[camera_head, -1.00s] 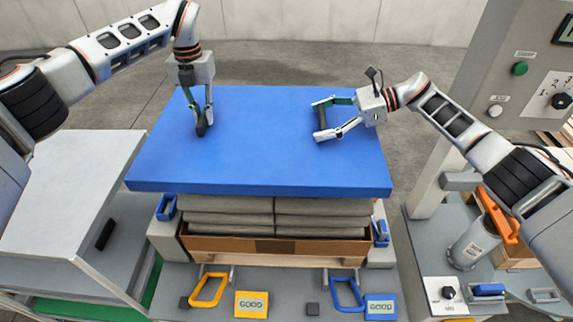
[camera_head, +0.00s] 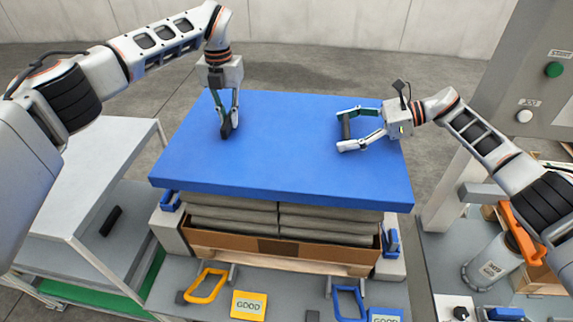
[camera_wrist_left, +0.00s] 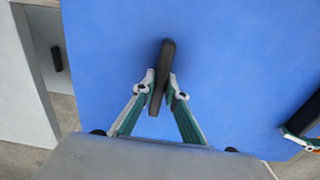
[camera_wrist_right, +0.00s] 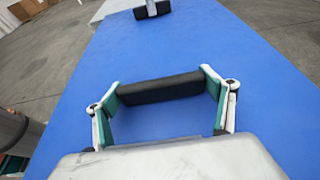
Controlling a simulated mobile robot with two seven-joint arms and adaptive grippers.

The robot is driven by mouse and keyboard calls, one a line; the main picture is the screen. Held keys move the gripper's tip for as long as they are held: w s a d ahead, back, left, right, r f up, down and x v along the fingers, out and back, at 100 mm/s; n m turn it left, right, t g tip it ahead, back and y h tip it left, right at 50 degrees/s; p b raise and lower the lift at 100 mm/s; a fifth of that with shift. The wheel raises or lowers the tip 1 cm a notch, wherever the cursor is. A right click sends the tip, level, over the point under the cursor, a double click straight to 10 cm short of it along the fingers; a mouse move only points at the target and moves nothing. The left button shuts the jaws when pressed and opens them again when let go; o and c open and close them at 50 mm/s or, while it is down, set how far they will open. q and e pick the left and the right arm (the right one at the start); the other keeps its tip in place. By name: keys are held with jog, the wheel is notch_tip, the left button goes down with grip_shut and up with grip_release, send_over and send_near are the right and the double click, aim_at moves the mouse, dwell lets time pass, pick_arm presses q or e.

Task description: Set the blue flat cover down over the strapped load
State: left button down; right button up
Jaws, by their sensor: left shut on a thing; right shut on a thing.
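The blue flat cover (camera_head: 280,160) is held roughly level above the strapped load, whose grey stacked layers (camera_head: 325,225) show below its front edge. The cover overhangs the load by similar amounts left and right. Whether it touches the load I cannot tell; the load's top is hidden. My left gripper (camera_head: 228,132) is shut on a black handle on the cover's left part, also seen in the left wrist view (camera_wrist_left: 168,60). My right gripper (camera_head: 345,128) is shut on the right black handle (camera_wrist_right: 160,88), one finger at each end.
A brown tray (camera_head: 240,244) on a wooden pallet holds the load, with blue clamps (camera_head: 392,242) at its sides. A grey side table (camera_head: 90,180) stands left. A control cabinet (camera_head: 535,90) stands right. Yellow (camera_head: 205,286) and blue (camera_head: 349,300) handles are in front.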

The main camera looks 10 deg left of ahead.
aim_at(232, 136)
pick_arm(q)
jog(key=shift+d+f, duration=0.1)
jog(key=shift+d, duration=0.1)
pick_arm(e)
jog(key=shift+a+f, duration=0.1)
